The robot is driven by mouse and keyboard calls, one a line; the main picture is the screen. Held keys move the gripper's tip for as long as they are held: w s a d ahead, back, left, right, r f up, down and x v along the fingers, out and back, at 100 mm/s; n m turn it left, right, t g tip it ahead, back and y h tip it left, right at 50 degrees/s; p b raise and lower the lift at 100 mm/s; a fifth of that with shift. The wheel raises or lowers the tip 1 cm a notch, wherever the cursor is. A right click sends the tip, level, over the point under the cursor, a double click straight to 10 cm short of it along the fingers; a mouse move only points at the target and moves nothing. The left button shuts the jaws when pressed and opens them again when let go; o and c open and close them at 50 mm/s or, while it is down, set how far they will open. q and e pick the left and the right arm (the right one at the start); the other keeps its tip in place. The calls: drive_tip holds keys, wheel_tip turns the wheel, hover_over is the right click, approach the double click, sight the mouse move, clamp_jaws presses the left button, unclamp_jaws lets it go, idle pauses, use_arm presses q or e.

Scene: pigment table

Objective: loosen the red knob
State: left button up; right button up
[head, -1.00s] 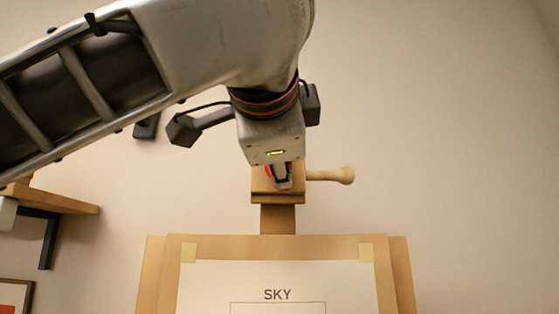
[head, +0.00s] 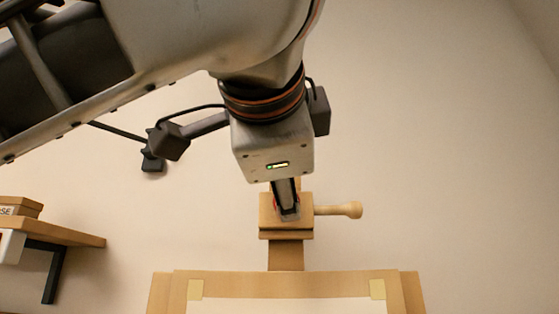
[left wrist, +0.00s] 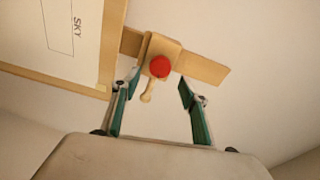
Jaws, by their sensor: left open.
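The red knob (left wrist: 160,66) is a round disc on the face of a wooden clamp block (left wrist: 165,45) in the left wrist view. In the head view the block (head: 265,222) sits on a post above the drawing board, and only a sliver of red shows beside the fingers. My left gripper (left wrist: 160,88) is open, one finger on each side, its tips short of the knob in the picture; nothing is between them. It also shows in the head view (head: 287,213), in front of the block. My right gripper is out of view.
A wooden peg handle (head: 338,210) sticks out right of the block. Below is the board (head: 230,277) with taped paper (head: 285,306). A shelf (head: 70,231) is on the left wall. The wall right of the handle is clear.

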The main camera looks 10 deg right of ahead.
use_arm(q)
drive_tip(key=v, duration=0.6)
drive_tip(key=shift+s+a, duration=0.15)
drive_tip(key=shift+s, duration=0.25)
